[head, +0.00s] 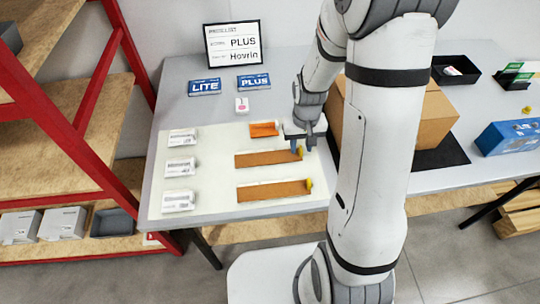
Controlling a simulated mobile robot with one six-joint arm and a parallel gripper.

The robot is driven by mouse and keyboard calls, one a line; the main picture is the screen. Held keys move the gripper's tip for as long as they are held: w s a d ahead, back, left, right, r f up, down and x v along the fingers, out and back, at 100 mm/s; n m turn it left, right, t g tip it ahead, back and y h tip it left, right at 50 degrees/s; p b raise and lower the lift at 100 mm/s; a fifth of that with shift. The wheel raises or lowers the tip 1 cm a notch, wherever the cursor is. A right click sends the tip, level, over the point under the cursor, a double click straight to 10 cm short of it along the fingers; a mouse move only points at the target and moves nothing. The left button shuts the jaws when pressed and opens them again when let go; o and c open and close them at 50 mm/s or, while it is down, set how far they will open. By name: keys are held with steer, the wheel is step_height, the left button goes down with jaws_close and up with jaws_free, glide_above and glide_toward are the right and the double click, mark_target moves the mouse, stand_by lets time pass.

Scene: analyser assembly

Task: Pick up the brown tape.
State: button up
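Two long flat brown strips with yellow pieces at their right ends lie on the pale mat (220,145), an upper strip (265,159) and a lower strip (272,191). A shorter orange-brown piece (263,129) lies above them. I cannot tell for sure which of these is the brown tape. My gripper (301,147) points down at the right end of the upper strip, near its yellow piece. Its fingers look apart with nothing clearly between them. I cannot tell its height above the mat. My arm hides part of the table on the right.
White packets (180,167) line the mat's left side. Blue LITE (205,87) and PLUS (253,82) boxes lie behind it, near a sign (232,43). A cardboard box (425,118) stands behind my arm. Red-framed shelves (75,140) stand at left.

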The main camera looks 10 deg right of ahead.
steer(key=shift+f, duration=0.3)
steer(key=shift+c, duration=0.4)
jaws_close()
